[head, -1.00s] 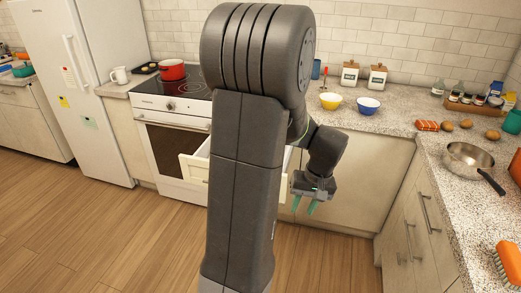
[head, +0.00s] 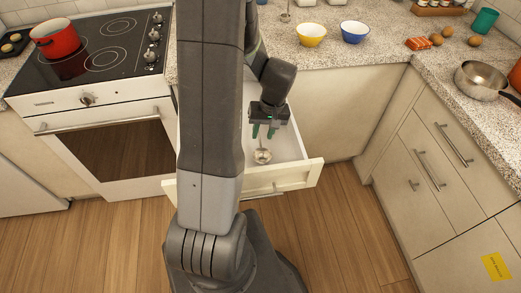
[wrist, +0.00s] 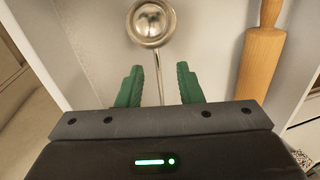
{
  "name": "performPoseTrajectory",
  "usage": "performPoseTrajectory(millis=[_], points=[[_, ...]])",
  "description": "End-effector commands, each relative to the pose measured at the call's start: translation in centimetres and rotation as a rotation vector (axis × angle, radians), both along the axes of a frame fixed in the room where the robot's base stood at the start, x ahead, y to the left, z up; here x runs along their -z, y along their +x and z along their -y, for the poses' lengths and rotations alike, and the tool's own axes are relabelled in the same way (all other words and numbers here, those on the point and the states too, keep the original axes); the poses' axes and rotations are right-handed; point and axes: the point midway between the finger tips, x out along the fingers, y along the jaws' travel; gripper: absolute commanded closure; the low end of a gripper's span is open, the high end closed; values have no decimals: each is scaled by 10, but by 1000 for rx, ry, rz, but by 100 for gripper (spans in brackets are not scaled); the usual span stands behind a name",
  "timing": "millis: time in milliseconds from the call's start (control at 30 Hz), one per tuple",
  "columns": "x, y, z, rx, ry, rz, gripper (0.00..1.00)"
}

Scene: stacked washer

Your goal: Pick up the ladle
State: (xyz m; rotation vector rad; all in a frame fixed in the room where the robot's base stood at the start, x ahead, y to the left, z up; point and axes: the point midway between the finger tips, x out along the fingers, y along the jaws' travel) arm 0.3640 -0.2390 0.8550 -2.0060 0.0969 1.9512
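The ladle (head: 262,156) lies in an open white drawer (head: 291,148) below the counter. Its round metal bowl is toward the drawer front, and its thin handle runs back under my gripper (head: 264,132). In the wrist view the ladle bowl (wrist: 152,22) is at the top middle, and the handle runs down between the two green fingers of my gripper (wrist: 160,86). My gripper is open, with its fingers apart on either side of the handle. Nothing is between the fingers except the handle beyond them. The far end of the handle is hidden by my gripper.
A wooden rolling pin (wrist: 261,60) lies to the right of the ladle in the wrist view. Drawer walls stand close on both sides. The stove (head: 95,85) is at left; bowls (head: 312,34) and a steel pan (head: 478,80) stand on the counter.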

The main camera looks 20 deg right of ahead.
Motion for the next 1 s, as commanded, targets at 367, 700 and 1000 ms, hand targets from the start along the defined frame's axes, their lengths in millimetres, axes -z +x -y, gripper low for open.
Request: performPoseTrajectory(millis=[367, 700, 1000], points=[[41, 3, -5, -1, 2, -3, 67], [50, 4, -6, 0, 0, 0, 67], [50, 4, -6, 0, 0, 0, 100]])
